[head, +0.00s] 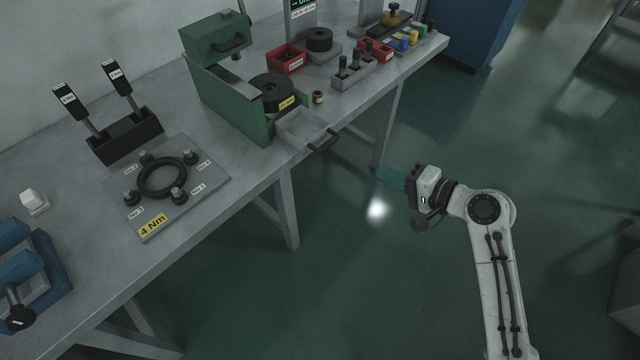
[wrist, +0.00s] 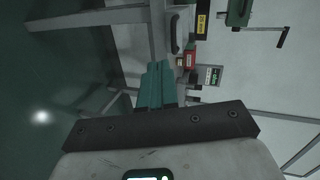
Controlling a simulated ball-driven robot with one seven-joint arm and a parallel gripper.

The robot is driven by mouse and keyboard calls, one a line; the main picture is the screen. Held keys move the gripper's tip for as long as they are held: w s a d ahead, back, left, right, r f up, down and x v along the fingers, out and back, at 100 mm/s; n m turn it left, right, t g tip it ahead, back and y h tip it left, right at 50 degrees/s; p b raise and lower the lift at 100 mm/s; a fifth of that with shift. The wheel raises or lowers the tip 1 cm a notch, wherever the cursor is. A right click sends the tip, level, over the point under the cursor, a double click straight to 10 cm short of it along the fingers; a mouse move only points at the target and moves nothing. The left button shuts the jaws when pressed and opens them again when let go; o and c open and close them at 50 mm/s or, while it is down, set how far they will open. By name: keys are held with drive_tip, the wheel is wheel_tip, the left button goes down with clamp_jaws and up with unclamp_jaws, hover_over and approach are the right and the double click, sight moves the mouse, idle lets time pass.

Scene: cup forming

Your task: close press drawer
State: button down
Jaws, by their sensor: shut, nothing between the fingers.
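The green press (head: 228,98) stands on the workbench. Its grey drawer (head: 298,128) sticks out over the bench's front edge, pulled open, and looks empty. The drawer's dark bar handle (head: 323,141) is at its outer end, and what looks like this handle shows in the wrist view (wrist: 176,34). My gripper (head: 382,175) is out in front of the bench, right of and apart from the drawer handle. Its teal fingers are together with nothing between them; they also show in the wrist view (wrist: 158,84).
A black disc (head: 272,90) with a yellow label sits at the press beside the drawer. Red bins (head: 286,59) and a grey block with black pegs (head: 353,70) are further along. A torque plate (head: 205,205) lies left. The floor before the bench is clear.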

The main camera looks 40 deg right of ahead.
drive_tip(key=r+m+t, duration=0.1)
approach(305, 134)
drive_tip(key=shift+s+a+r+h+p, duration=0.15)
drive_tip(key=shift+s+p, duration=0.1)
drive_tip(key=shift+s, duration=0.25)
drive_tip(key=shift+s+r+h+p, duration=0.1)
drive_tip(key=shift+s+h+p, duration=0.1)
drive_tip(key=shift+s, duration=0.35)
drive_tip(key=r+x, duration=0.1)
drive_tip(key=x, duration=0.6)
drive_tip(key=r+b+x, duration=0.1)
drive_tip(key=x, duration=0.3)
drive_tip(key=shift+w+r, duration=0.2)
drive_tip(key=shift+w, duration=0.35)
drive_tip(key=shift+w+a+r, duration=0.1)
drive_tip(key=shift+w+r, duration=0.15)
